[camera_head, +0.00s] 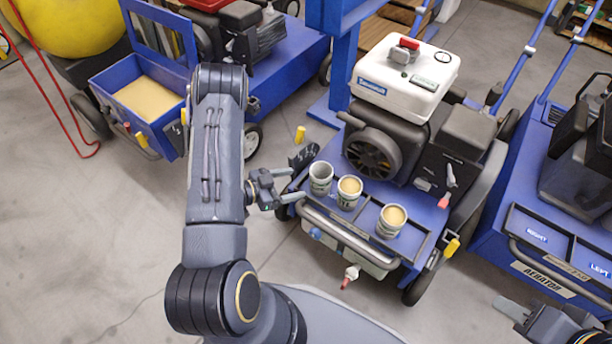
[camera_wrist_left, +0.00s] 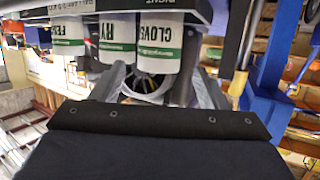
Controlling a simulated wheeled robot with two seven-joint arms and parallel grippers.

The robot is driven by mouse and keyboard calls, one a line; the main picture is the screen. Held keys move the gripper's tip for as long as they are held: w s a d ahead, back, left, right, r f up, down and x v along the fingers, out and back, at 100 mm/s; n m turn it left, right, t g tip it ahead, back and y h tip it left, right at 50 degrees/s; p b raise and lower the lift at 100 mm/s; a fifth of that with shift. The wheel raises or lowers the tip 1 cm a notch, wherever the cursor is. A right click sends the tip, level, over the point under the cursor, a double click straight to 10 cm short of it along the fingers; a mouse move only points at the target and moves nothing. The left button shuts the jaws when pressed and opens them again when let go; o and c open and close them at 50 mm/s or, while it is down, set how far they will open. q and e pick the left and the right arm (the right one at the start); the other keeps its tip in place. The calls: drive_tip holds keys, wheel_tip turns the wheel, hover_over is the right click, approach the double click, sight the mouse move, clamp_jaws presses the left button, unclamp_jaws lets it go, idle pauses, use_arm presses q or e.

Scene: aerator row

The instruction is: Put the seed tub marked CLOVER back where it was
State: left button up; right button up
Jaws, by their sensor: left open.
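Three seed tubs stand in a row on the middle aerator's front tray (camera_head: 366,229). In the left wrist view, upside-down labels mark the CLOVER tub (camera_wrist_left: 160,42), a middle tub starting RY (camera_wrist_left: 116,38) and one starting FE (camera_wrist_left: 66,36). The CLOVER tub appears to be the leftmost tub in the head view (camera_head: 320,180); its inside looks grey, while the other two show tan contents. My left gripper (camera_head: 272,187) is open, just left of that tub. In the wrist view the CLOVER tub appears between the fingers; contact cannot be told. My right gripper (camera_head: 511,309) is at the bottom right, partly cut off.
A bar (camera_head: 345,235) runs along the front of the tray. The white-topped engine (camera_head: 405,75) stands behind the tubs. Another aerator (camera_head: 540,265) with trays marked RIGHT and LEFT is at right. A blue machine with an open seed box (camera_head: 150,98) stands upper left.

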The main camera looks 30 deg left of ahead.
use_arm(q)
drive_tip(key=w+a+r+n+y, duration=0.25)
drive_tip(key=a+r+y, duration=0.2)
drive_tip(key=r, duration=0.45)
drive_tip(key=w+a+r+n+y, duration=0.1)
drive_tip(key=a+r+n+y, duration=0.35)
drive_tip(key=r, duration=0.45)
drive_tip(key=s+d+r+n+g+h, duration=0.1)
drive_tip(key=s+d+r+g+h, duration=0.1)
drive_tip(key=s+d, duration=0.7)
drive_tip(key=s+d+r+g+h, duration=0.2)
drive_tip(key=s+d+r+g, duration=0.2)
drive_tip(key=s+d, duration=0.5)
drive_tip(key=s+r, duration=0.2)
drive_tip(key=s, duration=0.2)
drive_tip(key=shift+r+n, duration=0.25)
drive_tip(key=shift+n, duration=0.15)
